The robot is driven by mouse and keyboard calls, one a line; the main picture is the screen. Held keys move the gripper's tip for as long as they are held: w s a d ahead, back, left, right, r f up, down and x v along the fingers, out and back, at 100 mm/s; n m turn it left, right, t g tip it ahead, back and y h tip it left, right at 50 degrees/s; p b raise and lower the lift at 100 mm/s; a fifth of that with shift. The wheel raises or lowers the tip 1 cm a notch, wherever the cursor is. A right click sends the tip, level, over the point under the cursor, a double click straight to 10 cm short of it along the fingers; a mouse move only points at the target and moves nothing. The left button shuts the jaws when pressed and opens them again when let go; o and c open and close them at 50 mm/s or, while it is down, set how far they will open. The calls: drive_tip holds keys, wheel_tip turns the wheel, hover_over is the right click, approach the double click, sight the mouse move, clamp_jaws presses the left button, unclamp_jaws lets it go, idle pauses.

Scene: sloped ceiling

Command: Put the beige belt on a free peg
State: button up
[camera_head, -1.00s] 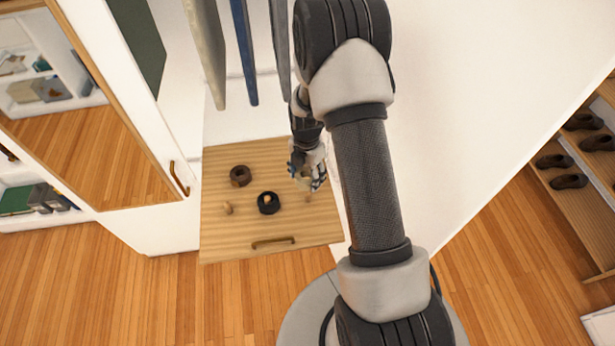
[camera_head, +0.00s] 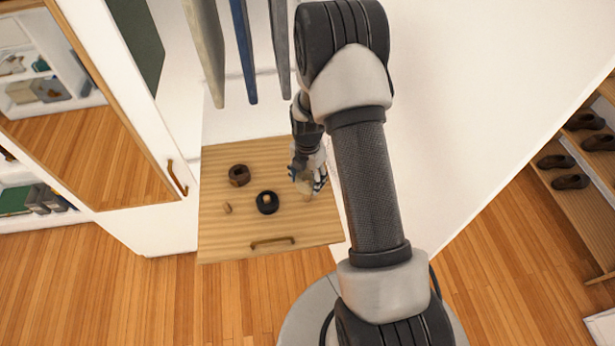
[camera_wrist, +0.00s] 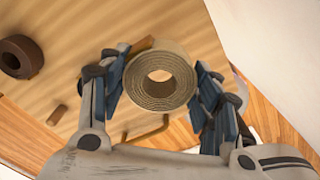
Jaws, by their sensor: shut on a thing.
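The beige belt (camera_wrist: 136,78) is a coiled roll with a round hole, held between the two fingers of my gripper (camera_wrist: 155,85) in the wrist view. In the head view my gripper (camera_head: 308,183) is over the right part of the wooden drawer front (camera_head: 285,224), with the belt low between its fingers. A free peg (camera_head: 228,208) sticks out at the lower left of the board; it also shows in the wrist view (camera_wrist: 57,115). The right peg is hidden by gripper and belt. I cannot tell whether the belt is around it.
A brown coiled belt (camera_head: 239,175) and a black coiled belt (camera_head: 267,203) sit on the board left of my gripper. A handle (camera_head: 272,242) is at its lower edge. Hanging garments (camera_head: 243,60) are above; a white wall (camera_head: 430,100) is to the right.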

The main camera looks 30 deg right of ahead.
sight(308, 193)
drive_tip(key=shift+f+b, duration=2.4)
drive_tip(key=shift+f, duration=1.75)
drive_tip(key=o, duration=1.2)
